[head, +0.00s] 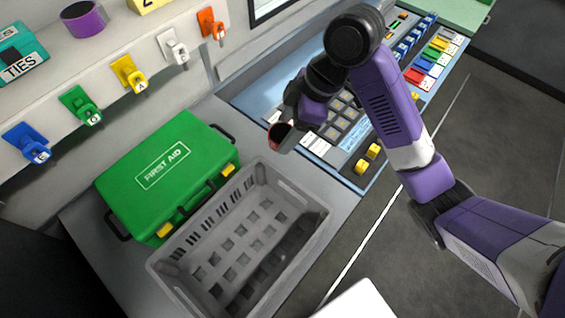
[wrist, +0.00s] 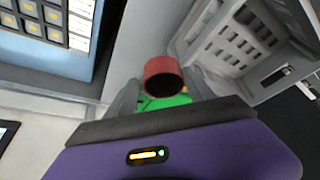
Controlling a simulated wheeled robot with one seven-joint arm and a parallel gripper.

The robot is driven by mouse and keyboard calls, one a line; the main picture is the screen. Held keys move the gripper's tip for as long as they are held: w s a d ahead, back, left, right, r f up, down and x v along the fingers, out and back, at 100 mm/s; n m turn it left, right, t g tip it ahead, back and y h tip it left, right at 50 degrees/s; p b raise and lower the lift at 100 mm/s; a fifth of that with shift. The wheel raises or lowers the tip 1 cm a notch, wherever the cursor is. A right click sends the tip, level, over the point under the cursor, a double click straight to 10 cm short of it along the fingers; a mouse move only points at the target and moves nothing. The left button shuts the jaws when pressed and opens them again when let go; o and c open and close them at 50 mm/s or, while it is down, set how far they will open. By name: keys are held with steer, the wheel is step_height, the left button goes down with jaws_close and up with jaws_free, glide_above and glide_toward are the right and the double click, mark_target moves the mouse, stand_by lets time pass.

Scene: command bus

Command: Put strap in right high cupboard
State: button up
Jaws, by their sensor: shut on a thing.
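The strap, a small dark-red roll with a dark middle, shows in the head view (head: 277,134) and in the wrist view (wrist: 159,66). My gripper (head: 284,141) is shut on it and holds it up in front of the button console, near the first aid case. In the wrist view the strap sits between my grey fingertips (wrist: 160,88). The right high cupboard is not in either view.
A grey empty crate (head: 172,266) and a green first aid case (head: 135,207) stand on the counter below. A button console (head: 340,118) lies behind my gripper. Several coloured hooks, a purple cup (head: 84,22) and a teal ties box (head: 20,55) are at the shelf and wall on the left. Dark floor is free at right.

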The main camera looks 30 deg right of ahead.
step_height(320, 180, down, 4)
steer(key=shift+s+a+f+b, duration=0.1)
steer(key=shift+s+f+b, duration=0.1)
steer(key=shift+b, duration=0.2)
steer(key=shift+w+a+r+p, duration=0.1)
steer(key=shift+w+p, duration=0.2)
steer(key=shift+f, duration=0.3)
steer(key=f+b, duration=0.1)
steer(key=f, duration=0.1)
steer(key=f+b, duration=0.1)
steer(key=f, duration=0.2)
steer(key=shift+s+d+f, duration=0.2)
steer(key=shift+f, duration=0.1)
steer(key=shift+f+b, duration=1.8)
steer(key=shift+f, duration=0.55)
